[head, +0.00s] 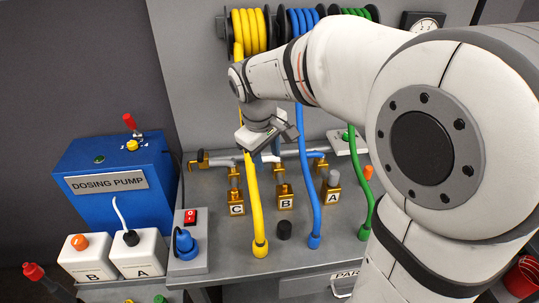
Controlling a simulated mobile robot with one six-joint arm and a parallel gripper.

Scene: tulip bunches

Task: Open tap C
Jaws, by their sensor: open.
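Tap C (237,199) is a brass tap with a white label "C", leftmost of the labelled taps on the grey bench. Its upper part stands just below a horizontal metal pipe. Tap B (285,190) and tap A (327,196) stand to its right, also brass and labelled. My gripper (268,150) is above and behind the row, up and to the right of tap C, and appears apart from it. The gripper is open; its fingertips are partly hidden by my own wrist and the yellow hose.
A yellow hose (256,205) runs down just right of tap C. A blue hose (307,190) and a green hose (368,200) hang further right. A black cap (284,230) sits below tap B. A blue dosing pump (115,183) and a switch box (189,258) stand left.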

